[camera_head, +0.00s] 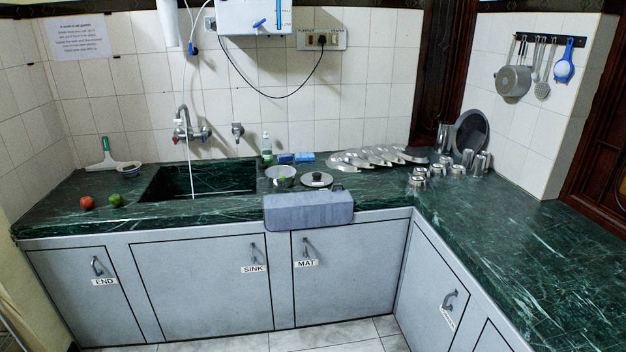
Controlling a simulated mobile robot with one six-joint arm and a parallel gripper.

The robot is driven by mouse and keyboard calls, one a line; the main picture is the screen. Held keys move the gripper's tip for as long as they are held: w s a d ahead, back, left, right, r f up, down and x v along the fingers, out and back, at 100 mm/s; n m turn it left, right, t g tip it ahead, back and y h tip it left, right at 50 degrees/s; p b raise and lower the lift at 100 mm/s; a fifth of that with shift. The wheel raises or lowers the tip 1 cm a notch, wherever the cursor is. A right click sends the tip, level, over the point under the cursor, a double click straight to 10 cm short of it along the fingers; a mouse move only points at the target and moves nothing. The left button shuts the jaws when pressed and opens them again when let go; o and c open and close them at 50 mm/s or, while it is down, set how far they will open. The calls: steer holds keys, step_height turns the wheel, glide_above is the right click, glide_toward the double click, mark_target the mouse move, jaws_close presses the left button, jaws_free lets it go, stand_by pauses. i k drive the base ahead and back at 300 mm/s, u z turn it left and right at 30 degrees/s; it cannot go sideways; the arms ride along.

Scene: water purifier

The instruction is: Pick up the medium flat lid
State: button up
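Several shiny flat metal lids (378,158) lie in an overlapping row on the green counter, near the back wall and right of the sink. I cannot tell from this distance which one is the medium flat lid. A separate round lid with a dark knob (316,180) lies to their left, beside a steel bowl (282,176). My gripper is not in view, and nothing is seen touching the lids.
A grey-blue block-like thing (308,211) sits at the counter's front edge, before the bowl. Steel cups (419,177) and a large leaning round pan (471,135) stand right of the lids. The sink (200,178) is left. The right counter (530,240) is clear.

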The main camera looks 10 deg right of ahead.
mark_target(315, 179)
steer(key=i, duration=0.85)
steer(key=z, duration=0.05)
